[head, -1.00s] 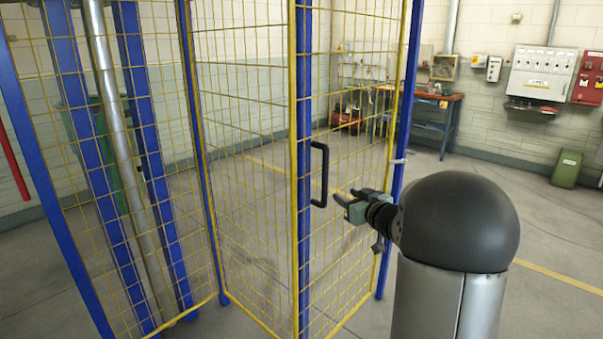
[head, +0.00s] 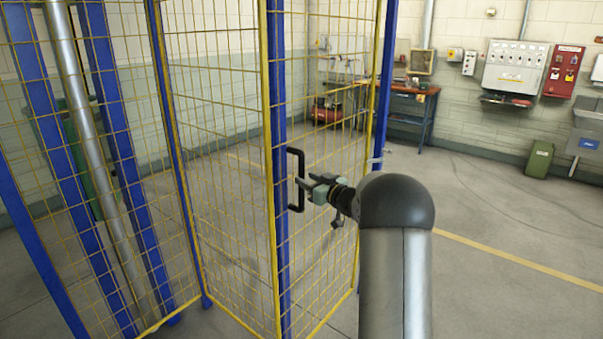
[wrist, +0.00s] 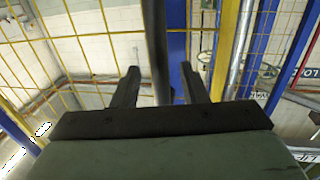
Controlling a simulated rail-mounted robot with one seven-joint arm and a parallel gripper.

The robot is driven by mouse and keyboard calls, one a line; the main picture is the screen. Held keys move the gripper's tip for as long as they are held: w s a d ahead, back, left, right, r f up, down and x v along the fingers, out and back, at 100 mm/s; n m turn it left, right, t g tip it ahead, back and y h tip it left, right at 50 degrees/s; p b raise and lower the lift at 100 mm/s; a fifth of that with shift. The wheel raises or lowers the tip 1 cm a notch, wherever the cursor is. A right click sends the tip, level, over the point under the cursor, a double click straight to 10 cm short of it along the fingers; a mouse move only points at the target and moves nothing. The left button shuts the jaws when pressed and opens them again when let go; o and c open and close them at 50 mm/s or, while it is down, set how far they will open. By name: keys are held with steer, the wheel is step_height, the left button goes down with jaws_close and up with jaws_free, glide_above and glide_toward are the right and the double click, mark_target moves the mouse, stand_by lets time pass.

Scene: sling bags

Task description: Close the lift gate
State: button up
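The lift gate (head: 322,120) is a yellow wire mesh panel in a blue frame, standing upright in the middle of the head view. A black D-shaped handle (head: 299,163) is fixed at its near blue upright; its bar also shows large in the wrist view (wrist: 156,45). My gripper (head: 303,187) is at the lower half of the handle, fingers pointing left. In the wrist view my gripper (wrist: 160,85) is open, and the bar appears between its two fingers with gaps on both sides. Whether a finger touches the bar is unclear.
More mesh panels (head: 215,150) and a grey pole (head: 88,130) stand at left. A workbench (head: 408,108), a wall electrical panel (head: 515,67) and a green bin (head: 539,159) are along the back wall. The floor right of my arm is clear.

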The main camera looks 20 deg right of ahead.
mark_target(303, 177)
steer(key=x, duration=0.3)
steer(key=shift+w+p, duration=0.25)
steer(key=shift+p, duration=0.05)
steer(key=shift+a, duration=0.1)
jaws_close()
